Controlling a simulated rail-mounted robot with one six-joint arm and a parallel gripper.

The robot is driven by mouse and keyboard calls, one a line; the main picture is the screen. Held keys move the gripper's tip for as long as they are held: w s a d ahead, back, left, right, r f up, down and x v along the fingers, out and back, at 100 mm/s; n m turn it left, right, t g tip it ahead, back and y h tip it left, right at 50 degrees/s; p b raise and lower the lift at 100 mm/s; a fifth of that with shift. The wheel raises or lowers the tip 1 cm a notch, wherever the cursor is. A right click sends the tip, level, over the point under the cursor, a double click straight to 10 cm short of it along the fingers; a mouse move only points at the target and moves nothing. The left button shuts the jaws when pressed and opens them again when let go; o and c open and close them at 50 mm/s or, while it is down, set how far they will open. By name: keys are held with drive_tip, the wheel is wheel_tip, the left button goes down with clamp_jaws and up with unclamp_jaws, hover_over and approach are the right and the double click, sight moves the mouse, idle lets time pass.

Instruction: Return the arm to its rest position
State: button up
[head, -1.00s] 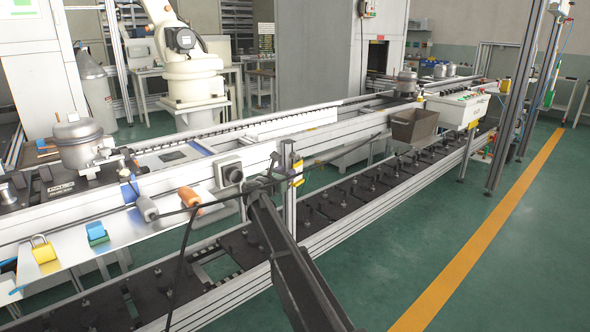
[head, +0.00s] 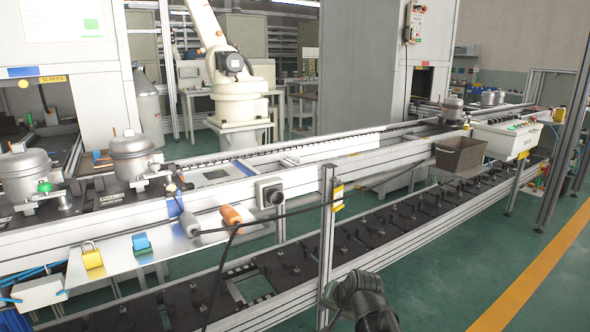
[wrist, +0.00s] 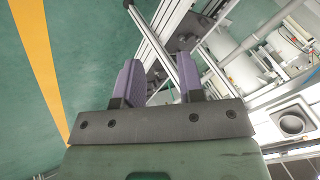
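In the wrist view my gripper (wrist: 160,75) has its two purple-grey fingers apart with nothing held between them. Behind the fingers are the green floor and parts of the line's frame. In the head view a dark part of my arm (head: 362,300) shows at the bottom edge, right of the middle, in front of the lower conveyor. The gripper itself cannot be made out in the head view.
A metal upright (head: 327,245) of the line stands just left of my arm. A silver compressor (head: 131,158) sits on the upper line. A yellow padlock (head: 92,256) and an orange handle (head: 232,216) are on the front shelf. Green floor (head: 440,265) is free to the right.

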drive_tip(key=s+d+f+n+g+h, duration=0.1)
drive_tip(key=s+d+n+g, duration=0.15)
drive_tip(key=s, duration=0.45)
drive_tip(key=s+d+f+n+g+h, duration=0.1)
drive_tip(key=s+d+f+g+h, duration=0.1)
drive_tip(key=s+d, duration=0.3)
wheel_tip(320, 180, up, 28)
drive_tip(key=s+g+p, duration=0.1)
drive_tip(key=s+p, duration=0.2)
drive_tip(key=p, duration=2.4)
drive_tip(key=shift+a+f, duration=0.15)
